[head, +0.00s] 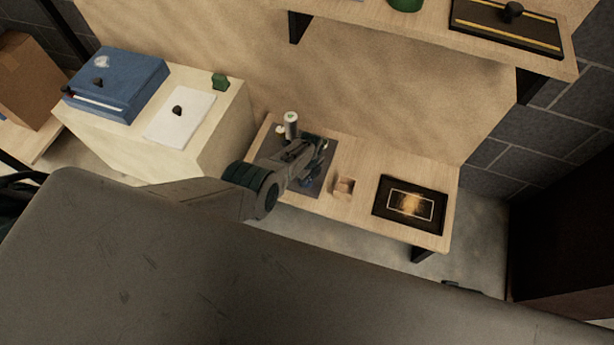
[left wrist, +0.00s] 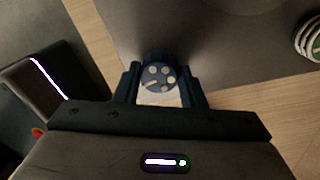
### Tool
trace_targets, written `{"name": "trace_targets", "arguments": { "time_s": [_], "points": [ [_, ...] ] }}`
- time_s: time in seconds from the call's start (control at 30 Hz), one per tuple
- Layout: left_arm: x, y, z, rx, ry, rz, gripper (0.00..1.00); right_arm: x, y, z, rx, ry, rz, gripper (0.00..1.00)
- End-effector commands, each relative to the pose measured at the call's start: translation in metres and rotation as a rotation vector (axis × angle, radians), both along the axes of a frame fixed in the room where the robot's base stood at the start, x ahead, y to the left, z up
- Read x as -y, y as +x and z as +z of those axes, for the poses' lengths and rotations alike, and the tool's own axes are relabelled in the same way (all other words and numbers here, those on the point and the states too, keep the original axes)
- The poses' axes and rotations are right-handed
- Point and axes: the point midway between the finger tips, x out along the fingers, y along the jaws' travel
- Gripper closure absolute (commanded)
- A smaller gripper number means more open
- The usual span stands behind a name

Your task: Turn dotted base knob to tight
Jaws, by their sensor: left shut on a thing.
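The dotted base knob (left wrist: 160,76) is a dark blue round knob with several pale dots on its face, seen in the left wrist view. It sits at the near edge of a dark grey base plate (left wrist: 225,50). My left gripper (left wrist: 160,92) is shut on it, one finger on each side. In the head view my left gripper (head: 312,165) reaches down over the dark plate (head: 322,188) on the low wooden bench, and the arm hides most of the knob. My right gripper is in neither view.
A white cylinder (head: 291,124) stands at the plate's back edge. A small wooden block (head: 344,187) and a black framed picture (head: 382,206) lie to the right on the bench (head: 420,236). A cabinet with a blue case (head: 135,75) stands left. A shelf (head: 420,32) overhangs behind.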

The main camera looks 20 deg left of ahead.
Motion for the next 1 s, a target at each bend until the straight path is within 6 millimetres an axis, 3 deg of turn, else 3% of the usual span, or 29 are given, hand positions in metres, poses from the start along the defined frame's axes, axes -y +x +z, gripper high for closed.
{"name": "trace_targets", "arguments": {
  "time_s": [0.67, 0.7, 0.77, 1.0],
  "points": [
    [0.0005, -0.0008, -0.0006, -0.001, 0.000, -0.057, 0.86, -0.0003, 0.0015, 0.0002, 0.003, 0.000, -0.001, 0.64],
    [0.0004, -0.0008, -0.0006, -0.001, 0.000, -0.057, 0.56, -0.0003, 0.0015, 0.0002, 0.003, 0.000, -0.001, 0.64],
    [0.0005, -0.0007, -0.0005, -0.001, 0.000, -0.057, 0.44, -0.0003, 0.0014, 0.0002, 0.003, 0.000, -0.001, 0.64],
    [0.0002, -0.0002, -0.0002, 0.000, -0.001, -0.056, 0.42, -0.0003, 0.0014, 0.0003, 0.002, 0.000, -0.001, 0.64]
  ]
}}
